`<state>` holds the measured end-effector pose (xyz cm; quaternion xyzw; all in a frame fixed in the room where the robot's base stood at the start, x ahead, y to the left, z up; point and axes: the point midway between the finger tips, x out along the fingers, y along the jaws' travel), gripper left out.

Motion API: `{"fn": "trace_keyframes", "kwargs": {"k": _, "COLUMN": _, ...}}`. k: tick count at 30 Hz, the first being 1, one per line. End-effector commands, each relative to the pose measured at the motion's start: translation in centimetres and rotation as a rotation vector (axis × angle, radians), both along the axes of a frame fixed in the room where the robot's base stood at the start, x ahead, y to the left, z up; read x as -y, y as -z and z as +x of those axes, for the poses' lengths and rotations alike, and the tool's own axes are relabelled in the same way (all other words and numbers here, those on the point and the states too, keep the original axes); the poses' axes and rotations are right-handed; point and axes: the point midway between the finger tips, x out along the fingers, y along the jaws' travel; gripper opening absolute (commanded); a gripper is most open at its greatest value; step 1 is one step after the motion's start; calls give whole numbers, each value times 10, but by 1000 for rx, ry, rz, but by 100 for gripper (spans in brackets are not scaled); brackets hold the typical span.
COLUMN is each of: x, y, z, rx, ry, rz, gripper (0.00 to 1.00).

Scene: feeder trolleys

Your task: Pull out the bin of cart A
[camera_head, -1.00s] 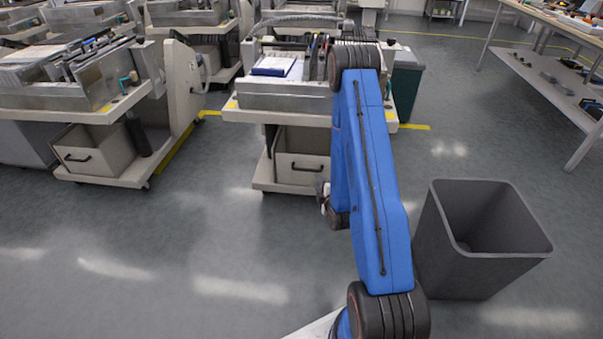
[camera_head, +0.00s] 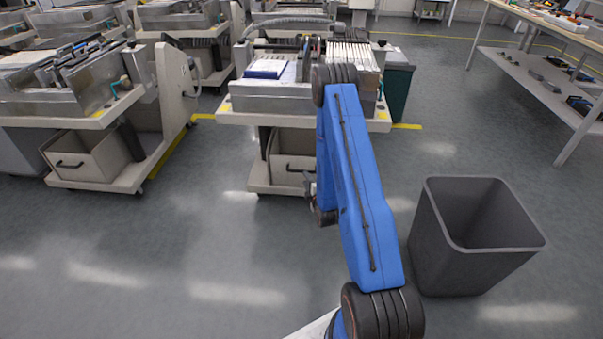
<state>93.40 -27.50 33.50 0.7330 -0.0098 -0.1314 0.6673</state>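A beige bin (camera_head: 286,176) with a dark handle sits on the lower shelf of the middle cart (camera_head: 262,104). My blue arm covers the bin's right side and part of its handle. Another beige bin (camera_head: 84,160) with a dark handle is in the left cart (camera_head: 97,124). No label is readable, so I cannot tell which cart is A. My gripper (camera_head: 309,188) shows as a small piece left of the arm's wrist, in front of the middle bin. Its fingers are too small to tell whether they are open or whether they touch the bin.
A large empty dark grey waste bin (camera_head: 428,240) stands on the floor right of my arm. A workbench (camera_head: 540,80) with a lower shelf is at the far right. A dark green bin (camera_head: 399,85) stands behind the middle cart's right side. The floor in front of the carts is clear.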

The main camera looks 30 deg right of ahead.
Motion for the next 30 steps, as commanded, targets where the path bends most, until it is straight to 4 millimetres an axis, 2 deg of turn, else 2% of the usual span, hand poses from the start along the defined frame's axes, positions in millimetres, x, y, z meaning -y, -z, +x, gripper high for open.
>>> {"fn": "trace_keyframes", "kwargs": {"k": 6, "x": 8, "y": 7, "z": 38, "rx": 2, "ry": 0, "rz": -1, "gripper": 31}}
{"fn": "trace_keyframes", "kwargs": {"k": 13, "x": 13, "y": 13, "z": 68, "rx": 1, "ry": 0, "rz": 0, "gripper": 31}}
{"fn": "trace_keyframes", "kwargs": {"k": 19, "x": 16, "y": 15, "z": 80, "rx": 0, "ry": 0, "rz": 0, "gripper": 31}}
{"fn": "trace_keyframes", "kwargs": {"k": 28, "x": 16, "y": 16, "z": 81, "rx": -1, "ry": 0, "rz": 0, "gripper": 31}}
{"fn": "trace_keyframes", "kwargs": {"k": 30, "x": 16, "y": 15, "z": 81, "rx": -1, "ry": 0, "rz": 0, "gripper": 14}}
